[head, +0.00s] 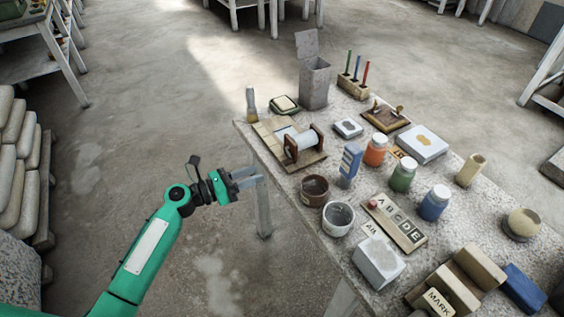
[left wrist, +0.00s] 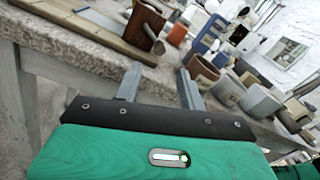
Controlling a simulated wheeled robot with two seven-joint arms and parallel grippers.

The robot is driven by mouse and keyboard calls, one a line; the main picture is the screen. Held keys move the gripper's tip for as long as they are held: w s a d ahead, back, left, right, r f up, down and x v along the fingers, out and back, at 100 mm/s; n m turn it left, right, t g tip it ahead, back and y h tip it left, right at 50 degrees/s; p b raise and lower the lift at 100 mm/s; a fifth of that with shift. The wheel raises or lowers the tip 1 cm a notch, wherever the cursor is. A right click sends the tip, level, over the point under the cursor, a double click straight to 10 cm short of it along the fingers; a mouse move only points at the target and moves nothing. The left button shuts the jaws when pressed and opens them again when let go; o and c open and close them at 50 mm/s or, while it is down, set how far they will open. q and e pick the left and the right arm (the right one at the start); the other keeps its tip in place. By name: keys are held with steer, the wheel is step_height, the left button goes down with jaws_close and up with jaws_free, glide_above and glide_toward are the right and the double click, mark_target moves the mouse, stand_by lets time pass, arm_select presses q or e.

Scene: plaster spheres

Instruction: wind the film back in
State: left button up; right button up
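A white roll (head: 304,140) sits between two brown end pieces on a wooden board (head: 305,161) at the table's near-left corner. A pale strip (head: 285,134) lies beside it on the board and may be the film; its edges are hard to make out. In the left wrist view, a brown end piece (left wrist: 146,20) stands on the board (left wrist: 85,28), with what looks like a small crank knob (left wrist: 158,46). My left gripper (head: 257,178) is open and empty, off the table's left edge and apart from the roll; its spread fingers (left wrist: 160,80) point toward the table. My right gripper is out of view.
A brush (head: 251,104) stands behind the board. Jars, letter board (head: 397,221) and blocks crowd the table (head: 300,202).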

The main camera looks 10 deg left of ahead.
mark_target(283, 164)
arm_select(q)
steer(key=x, duration=0.9)
steer(key=shift+w+d+p, duration=0.15)
steer(key=shift+d+p, duration=0.05)
steer(key=shift+p, duration=0.15)
steer(key=c, duration=0.9)
jaws_close()
